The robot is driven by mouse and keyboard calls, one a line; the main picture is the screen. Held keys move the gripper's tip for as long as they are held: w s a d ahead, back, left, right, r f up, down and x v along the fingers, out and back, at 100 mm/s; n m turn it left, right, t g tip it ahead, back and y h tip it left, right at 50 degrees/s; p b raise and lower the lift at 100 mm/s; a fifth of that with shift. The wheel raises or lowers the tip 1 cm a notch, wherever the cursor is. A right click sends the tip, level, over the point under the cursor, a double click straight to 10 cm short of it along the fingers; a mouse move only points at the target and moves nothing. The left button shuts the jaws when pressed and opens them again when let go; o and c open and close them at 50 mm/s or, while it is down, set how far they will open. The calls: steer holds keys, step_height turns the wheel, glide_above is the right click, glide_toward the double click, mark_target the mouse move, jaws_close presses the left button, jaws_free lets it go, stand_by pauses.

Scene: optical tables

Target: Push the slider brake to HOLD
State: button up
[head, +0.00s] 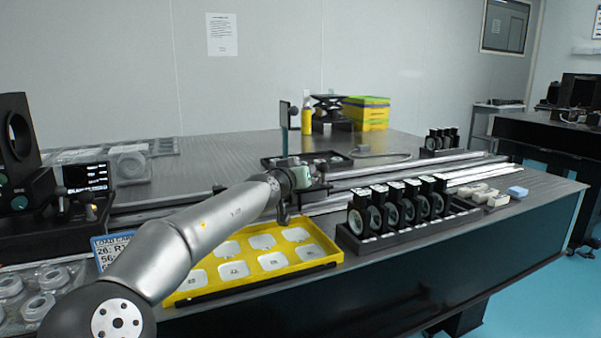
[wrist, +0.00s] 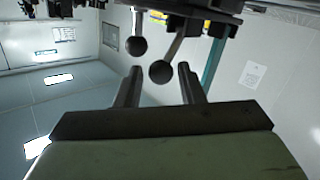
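My gripper (wrist: 160,69) is open, its two dark fingers apart. In the wrist view, a dark ball knob (wrist: 160,72) on a slanted lever shows between the fingertips; I cannot tell whether they touch it. A second ball-ended lever (wrist: 137,46) hangs beside it, near the left finger. Both levers come from a dark body at the top of the view, seemingly the slider. In the head view, my gripper (head: 314,174) is over the rail behind the yellow tray, and mostly hides the slider. No HOLD mark is readable, so the brake's setting cannot be told.
A dark tray (head: 270,162) and a thin upright plate (head: 284,115) are behind. The rail (head: 440,172) runs right.

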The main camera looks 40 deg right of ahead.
steer(key=shift+o, duration=0.6)
steer(key=p+v, duration=0.3)
steer(key=v, duration=1.4)
steer(key=shift+a, duration=0.2)
steer(key=shift+s+r, duration=0.1)
steer(key=shift+r, duration=0.05)
